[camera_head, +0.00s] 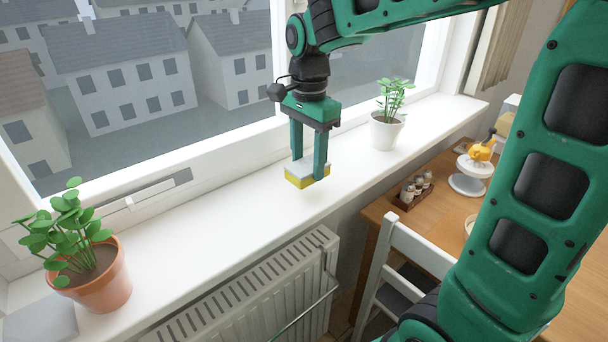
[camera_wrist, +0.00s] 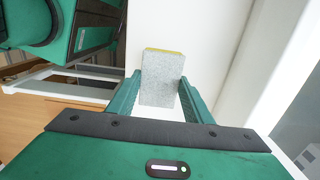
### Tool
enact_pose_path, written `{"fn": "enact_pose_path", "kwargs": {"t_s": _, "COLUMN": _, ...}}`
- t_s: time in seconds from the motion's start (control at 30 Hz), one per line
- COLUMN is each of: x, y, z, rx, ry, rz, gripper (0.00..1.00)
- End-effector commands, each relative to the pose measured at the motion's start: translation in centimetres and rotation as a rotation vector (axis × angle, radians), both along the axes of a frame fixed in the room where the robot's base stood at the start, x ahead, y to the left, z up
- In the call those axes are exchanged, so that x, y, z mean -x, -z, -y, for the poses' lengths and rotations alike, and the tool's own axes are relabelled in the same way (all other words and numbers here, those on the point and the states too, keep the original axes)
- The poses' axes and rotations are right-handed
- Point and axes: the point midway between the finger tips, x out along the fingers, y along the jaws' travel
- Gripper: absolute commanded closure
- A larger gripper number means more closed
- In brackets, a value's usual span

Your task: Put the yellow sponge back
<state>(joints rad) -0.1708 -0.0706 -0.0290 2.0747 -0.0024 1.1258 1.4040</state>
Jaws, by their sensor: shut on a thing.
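The yellow sponge (camera_head: 306,180) has a grey top layer and a yellow lower layer. My gripper (camera_head: 308,172) points down and is shut on it, one finger on each side. In the head view the sponge is over the white windowsill (camera_head: 235,205); I cannot tell whether it touches the sill. In the wrist view the sponge (camera_wrist: 162,80) shows its grey speckled face between the fingers (camera_wrist: 160,98), with a thin yellow edge at the top.
A potted plant in terracotta (camera_head: 102,285) stands on the sill at left, and one in a white pot (camera_head: 385,130) at right. A radiator (camera_head: 250,300) is below the sill. A wooden table (camera_head: 425,215) with a spice rack (camera_head: 412,190) and a white chair (camera_head: 385,265) are at right.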

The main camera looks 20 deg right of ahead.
Motion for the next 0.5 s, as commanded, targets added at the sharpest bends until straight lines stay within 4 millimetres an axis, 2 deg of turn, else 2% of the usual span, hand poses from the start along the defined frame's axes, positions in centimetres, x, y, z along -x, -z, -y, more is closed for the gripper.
{"fn": "enact_pose_path", "kwargs": {"t_s": 0.3, "x": 0.0, "y": 3.7, "z": 0.0, "rx": 0.001, "ry": 0.000, "rz": -0.002, "gripper": 0.82}}
{"fn": "enact_pose_path", "kwargs": {"t_s": 0.5, "x": 0.0, "y": 4.0, "z": 0.0, "rx": 0.001, "ry": 0.001, "rz": -0.002, "gripper": 0.82}}
